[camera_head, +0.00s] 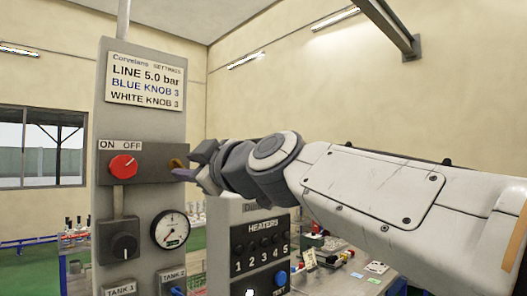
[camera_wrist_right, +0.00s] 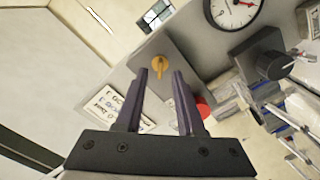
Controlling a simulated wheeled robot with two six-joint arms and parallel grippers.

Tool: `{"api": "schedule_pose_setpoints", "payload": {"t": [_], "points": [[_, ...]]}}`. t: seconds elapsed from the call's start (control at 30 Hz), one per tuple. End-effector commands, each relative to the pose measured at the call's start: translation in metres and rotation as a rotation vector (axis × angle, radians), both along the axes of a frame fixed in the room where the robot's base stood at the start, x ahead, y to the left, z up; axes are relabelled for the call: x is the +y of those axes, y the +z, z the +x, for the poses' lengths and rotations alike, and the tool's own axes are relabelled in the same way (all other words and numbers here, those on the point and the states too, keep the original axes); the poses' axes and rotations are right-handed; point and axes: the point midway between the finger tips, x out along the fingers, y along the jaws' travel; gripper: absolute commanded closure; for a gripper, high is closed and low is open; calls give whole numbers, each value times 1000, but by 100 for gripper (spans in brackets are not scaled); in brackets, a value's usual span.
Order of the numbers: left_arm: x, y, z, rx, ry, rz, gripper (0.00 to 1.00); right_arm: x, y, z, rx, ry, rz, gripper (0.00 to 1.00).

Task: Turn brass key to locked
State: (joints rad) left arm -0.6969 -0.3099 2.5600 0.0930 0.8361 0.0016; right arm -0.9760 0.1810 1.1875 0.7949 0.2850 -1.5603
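In the right wrist view the key (camera_wrist_right: 158,66) shows on the grey face, just beyond and between the tips of my open right gripper (camera_wrist_right: 160,74). I see no finger closed on it. The exact gap to the key is hard to judge. My left gripper is not in view.
The red knob (camera_head: 123,166) is on the box front, under ON OFF. A black knob (camera_head: 124,246) and round gauge (camera_head: 170,229) sit below. The heater panel (camera_head: 263,247) stands right of the column, below my arm. Behind it is a cluttered bench (camera_head: 345,282).

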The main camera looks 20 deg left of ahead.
Motion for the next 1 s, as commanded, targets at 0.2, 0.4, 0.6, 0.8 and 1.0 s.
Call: {"api": "schedule_pose_setpoints", "payload": {"t": [0.2,0.4,0.6,0.8,1.0], "points": [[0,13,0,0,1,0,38,18,1,7,1,1,0,62],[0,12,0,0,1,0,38,19,0,8,1,1,1,62],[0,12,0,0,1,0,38,19,0,8,1,0,0,100],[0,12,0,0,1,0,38,19,0,8,1,0,0,100],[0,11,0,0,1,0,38,19,-1,8,27,0,11,100]]}}
